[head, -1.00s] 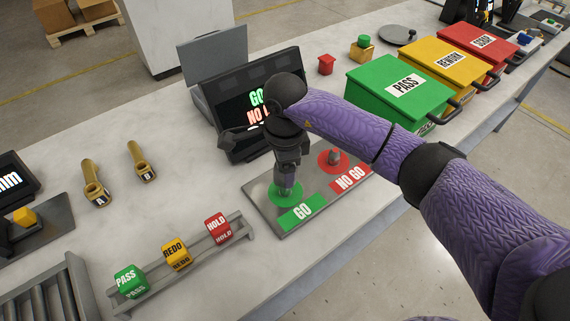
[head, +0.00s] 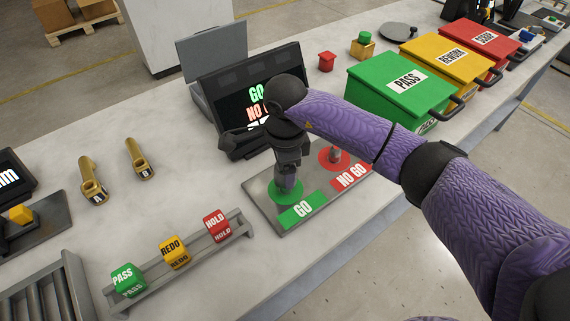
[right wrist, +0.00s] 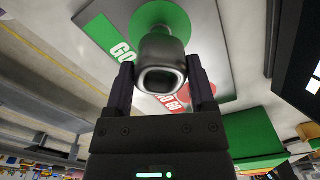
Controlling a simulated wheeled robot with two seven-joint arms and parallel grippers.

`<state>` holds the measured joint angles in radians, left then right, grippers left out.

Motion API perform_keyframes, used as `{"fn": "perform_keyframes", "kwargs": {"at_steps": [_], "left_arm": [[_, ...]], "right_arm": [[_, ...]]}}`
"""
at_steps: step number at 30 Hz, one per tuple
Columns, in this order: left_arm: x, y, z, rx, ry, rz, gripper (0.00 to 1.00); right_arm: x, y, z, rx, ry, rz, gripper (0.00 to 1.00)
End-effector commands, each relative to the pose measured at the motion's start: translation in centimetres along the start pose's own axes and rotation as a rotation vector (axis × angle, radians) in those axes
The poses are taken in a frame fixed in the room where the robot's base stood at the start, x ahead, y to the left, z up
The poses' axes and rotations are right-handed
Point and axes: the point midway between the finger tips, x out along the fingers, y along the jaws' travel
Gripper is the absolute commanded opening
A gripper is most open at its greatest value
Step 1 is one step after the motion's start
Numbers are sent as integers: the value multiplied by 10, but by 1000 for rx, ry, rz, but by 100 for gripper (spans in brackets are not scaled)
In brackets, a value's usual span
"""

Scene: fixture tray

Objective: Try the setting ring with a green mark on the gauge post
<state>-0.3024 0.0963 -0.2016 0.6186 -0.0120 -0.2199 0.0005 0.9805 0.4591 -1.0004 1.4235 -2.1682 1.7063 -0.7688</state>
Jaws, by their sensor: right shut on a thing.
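My right gripper (head: 288,172) points down over the green disc (head: 285,193) marked GO on the grey gauge plate (head: 262,214). In the right wrist view the gripper (right wrist: 163,80) is shut on a dark grey rounded cylinder (right wrist: 163,48) with a pale-rimmed opening facing the camera. The cylinder sits in front of the green disc (right wrist: 180,14); whether it touches the disc or is around a post I cannot tell. I see no green mark on it. My left gripper is out of view.
A dark screen (head: 250,100) stands behind the plate. PASS (head: 385,100), REWORK (head: 447,60) and SCRAP (head: 483,40) bins stand to the right. A rack (head: 196,250) with PASS, REDO and HOLD cubes is in front left. Two brass-coloured handled pieces (head: 90,178) lie at left.

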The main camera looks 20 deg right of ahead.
Motion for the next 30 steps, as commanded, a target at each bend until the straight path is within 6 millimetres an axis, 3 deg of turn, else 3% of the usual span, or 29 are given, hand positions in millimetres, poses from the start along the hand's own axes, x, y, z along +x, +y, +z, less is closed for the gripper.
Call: {"fn": "perform_keyframes", "kwargs": {"at_steps": [30], "left_arm": [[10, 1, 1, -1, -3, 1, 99]], "right_arm": [[12, 0, 0, 0, -1, -1, 0]]}}
